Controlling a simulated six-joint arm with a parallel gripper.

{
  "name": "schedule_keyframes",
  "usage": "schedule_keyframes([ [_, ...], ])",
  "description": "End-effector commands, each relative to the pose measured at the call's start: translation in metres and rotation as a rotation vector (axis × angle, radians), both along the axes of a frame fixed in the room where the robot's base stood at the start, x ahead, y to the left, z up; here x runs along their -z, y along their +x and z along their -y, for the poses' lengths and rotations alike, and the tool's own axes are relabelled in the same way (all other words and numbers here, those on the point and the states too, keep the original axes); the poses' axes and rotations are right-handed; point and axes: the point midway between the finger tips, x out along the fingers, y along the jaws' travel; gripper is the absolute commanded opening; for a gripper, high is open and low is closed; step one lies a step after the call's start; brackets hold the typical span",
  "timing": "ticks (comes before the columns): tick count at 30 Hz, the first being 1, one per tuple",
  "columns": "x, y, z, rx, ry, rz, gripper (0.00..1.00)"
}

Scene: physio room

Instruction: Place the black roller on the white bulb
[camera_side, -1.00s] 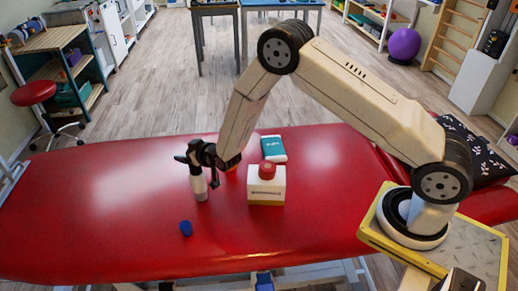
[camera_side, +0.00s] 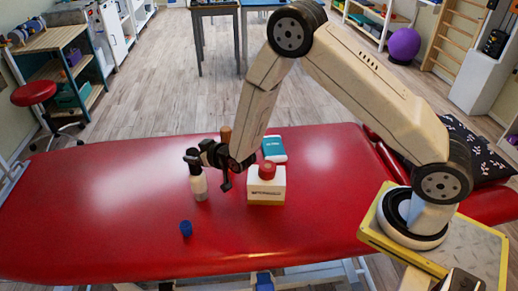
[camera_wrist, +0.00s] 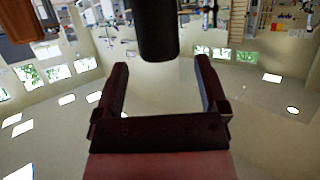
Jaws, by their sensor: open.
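The white bulb (camera_side: 200,188) stands upright on the red table, left of the white box. The black roller (camera_side: 192,159) sits on top of it, roughly upright; the exact contact is too small to tell. My gripper (camera_side: 213,168) is just to the right of them, pointing left, its jaws apart. In the wrist view my open gripper (camera_wrist: 161,66) has empty space between its fingers. The dark end of the roller (camera_wrist: 158,35) shows just beyond the fingertips, its other end cut off by the frame.
A white box with a red top (camera_side: 267,185) stands close right of my gripper. A teal and white pack (camera_side: 274,148) and a brown cylinder (camera_side: 226,134) are behind. A blue cap (camera_side: 186,228) lies in front. The table's left side is clear.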

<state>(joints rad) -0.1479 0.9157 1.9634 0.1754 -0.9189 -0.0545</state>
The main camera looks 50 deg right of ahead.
Motion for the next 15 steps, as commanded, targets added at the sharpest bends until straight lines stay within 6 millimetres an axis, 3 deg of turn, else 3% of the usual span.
schedule_keyframes([
  [15,-0.023,-0.053,-0.001,-0.002,0.0,0.001,0.93],
])
